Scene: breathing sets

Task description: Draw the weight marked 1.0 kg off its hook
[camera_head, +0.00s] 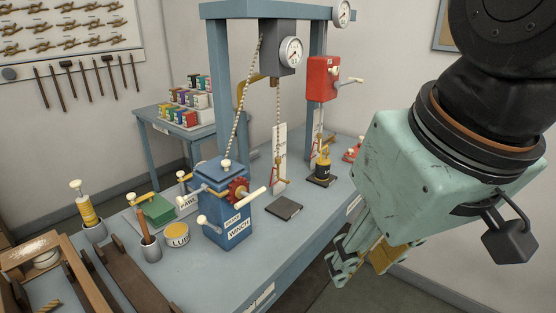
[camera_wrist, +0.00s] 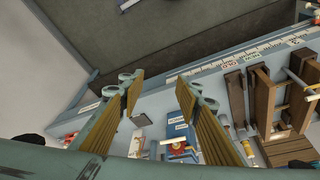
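A yellow and black weight (camera_head: 322,168) is at the right of the bench in the head view, above a dark square pad (camera_head: 321,181). It is below the chain and hook gear (camera_head: 319,139) of the red hoist (camera_head: 322,79). Its marking is too small to read, and I cannot tell whether it touches the pad. My gripper (camera_head: 362,262) is in front of the bench's right side, apart from the weight. In the wrist view its two fingers (camera_wrist: 160,92) are spread wide with nothing between them. I cannot pick out the weight there.
A blue winch (camera_head: 228,215) stands mid-bench, left of an empty dark pad (camera_head: 285,208). A blue frame (camera_head: 216,92) with a dial gauge (camera_head: 291,51) rises behind. A lube tin (camera_head: 177,235), cups and wooden trays crowd the left. The front middle bench is clear.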

